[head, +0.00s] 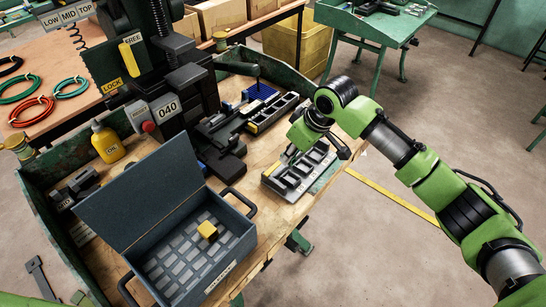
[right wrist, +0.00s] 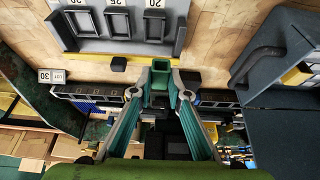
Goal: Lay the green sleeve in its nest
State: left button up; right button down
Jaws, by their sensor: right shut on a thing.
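The green sleeve (right wrist: 161,74), a short square open tube, is held between the fingertips of my right gripper (right wrist: 160,84) in the right wrist view. In the head view my right gripper (head: 296,152) is above the far left part of a grey nest rack (head: 282,187), and the sleeve cannot be made out there. The rack also shows at the top of the right wrist view (right wrist: 120,47), with rectangular dark-framed nests and number labels, two of them reading 25 and 20. The sleeve appears apart from these nests. My left gripper is not in view.
A dark rack (head: 270,113) and a blue bin (head: 259,92) lie beyond the grey rack.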

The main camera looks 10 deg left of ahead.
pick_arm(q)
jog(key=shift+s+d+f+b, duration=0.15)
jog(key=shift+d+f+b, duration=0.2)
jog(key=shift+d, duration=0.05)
pick_arm(e)
jog(key=shift+w+d+f, duration=0.15)
jog(key=shift+f, duration=1)
jog(key=shift+w+d+f, duration=0.2)
jog(key=shift+f, duration=0.95)
jog(key=shift+w+d+f, duration=0.15)
jog(key=shift+f, duration=1)
pick_arm(q)
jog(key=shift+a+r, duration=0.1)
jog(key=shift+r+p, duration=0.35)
jog(key=shift+p, duration=0.05)
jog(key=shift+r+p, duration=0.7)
pick_arm(e)
jog(key=shift+f, duration=0.4)
pick_arm(q)
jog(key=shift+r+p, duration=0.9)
jog(key=shift+p, duration=0.05)
dwell(0.8)
